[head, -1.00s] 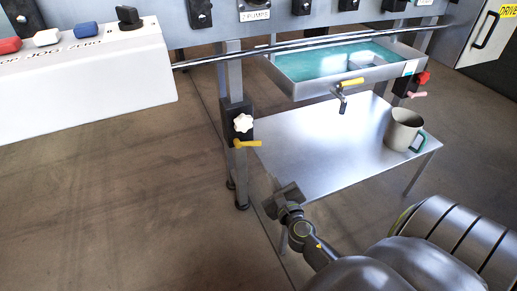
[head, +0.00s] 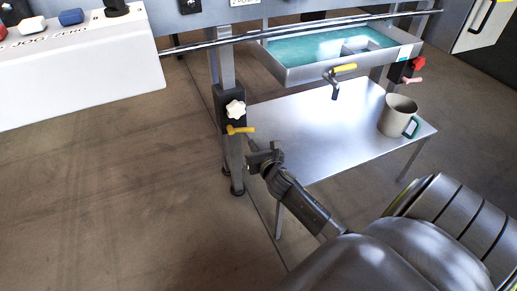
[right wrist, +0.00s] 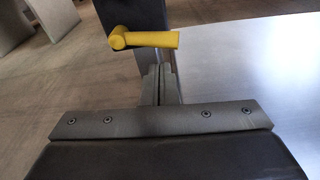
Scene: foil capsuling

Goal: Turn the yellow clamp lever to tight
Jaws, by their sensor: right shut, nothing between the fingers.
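The yellow clamp lever (head: 240,130) sits on a black clamp block (head: 231,104) on the frame's leg, below a white star knob (head: 235,109). Its handle points right, roughly level; it also shows in the right wrist view (right wrist: 148,39), with its round pivot end at the left. My right gripper (head: 256,148) is just below and to the right of the lever. In the right wrist view its fingers (right wrist: 160,76) are shut together and empty, with the tips showing just under the handle and a small gap between. My left gripper is not in view.
A metal table (head: 300,125) stands right of the leg, with a mug (head: 398,117) on it. A tray with teal contents (head: 300,75) hangs above it, with a yellow-handled tap (head: 335,82). A red knob (head: 419,63) is on the far leg. Open floor lies left.

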